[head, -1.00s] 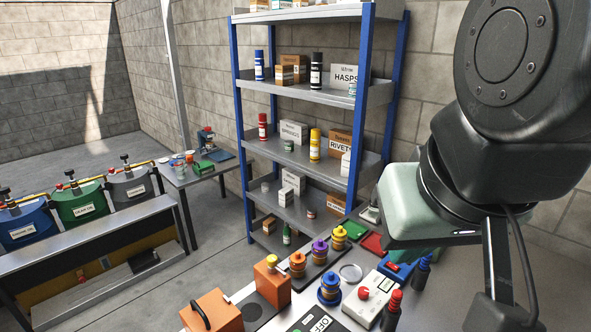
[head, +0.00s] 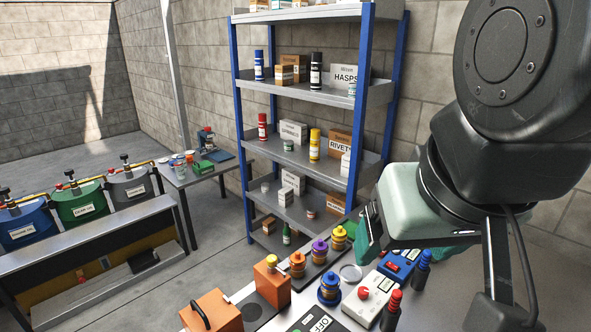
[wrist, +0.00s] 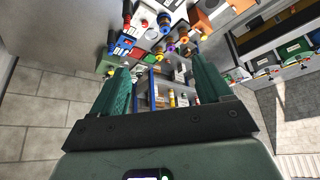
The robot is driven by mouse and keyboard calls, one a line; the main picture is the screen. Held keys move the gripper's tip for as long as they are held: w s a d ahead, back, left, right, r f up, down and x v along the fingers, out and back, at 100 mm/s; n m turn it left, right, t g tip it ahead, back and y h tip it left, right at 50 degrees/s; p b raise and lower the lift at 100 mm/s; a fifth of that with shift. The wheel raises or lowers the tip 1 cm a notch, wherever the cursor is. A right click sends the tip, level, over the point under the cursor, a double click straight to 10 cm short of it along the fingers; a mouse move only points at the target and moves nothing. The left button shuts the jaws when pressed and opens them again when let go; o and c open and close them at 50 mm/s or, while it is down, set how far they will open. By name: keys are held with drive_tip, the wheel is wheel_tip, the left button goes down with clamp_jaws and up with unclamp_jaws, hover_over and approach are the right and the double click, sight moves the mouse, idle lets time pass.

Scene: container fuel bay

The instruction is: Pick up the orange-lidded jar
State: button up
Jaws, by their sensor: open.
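The orange-lidded jar (head: 298,264) stands upright on the bench in the head view, between the orange can and the purple-lidded jar (head: 319,251). A yellow-lidded jar (head: 338,239) stands behind these, and a blue-lidded jar (head: 329,290) stands in front. My gripper (head: 412,243) is open and empty, up and to the right of the jars, with its teal fingers spread. In the wrist view, my gripper (wrist: 160,66) shows both fingers apart, and the small, distant orange-lidded jar (wrist: 184,39) lies beyond them.
An orange can (head: 272,281) with a yellow cap and an orange box (head: 212,311) with a handle stand left of the jars. A blue-framed shelf (head: 310,90) rises behind.

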drive_tip(key=n+g, duration=0.6)
drive_tip(key=n, duration=1.1)
hover_over(298, 252)
wheel_tip(298, 252, down, 29)
drive_tip(key=shift+s+f, duration=0.15)
wheel_tip(298, 252, down, 6)
drive_tip(key=shift+r, duration=0.1)
drive_tip(key=shift+f, duration=2.95)
drive_tip(key=c, duration=1.1)
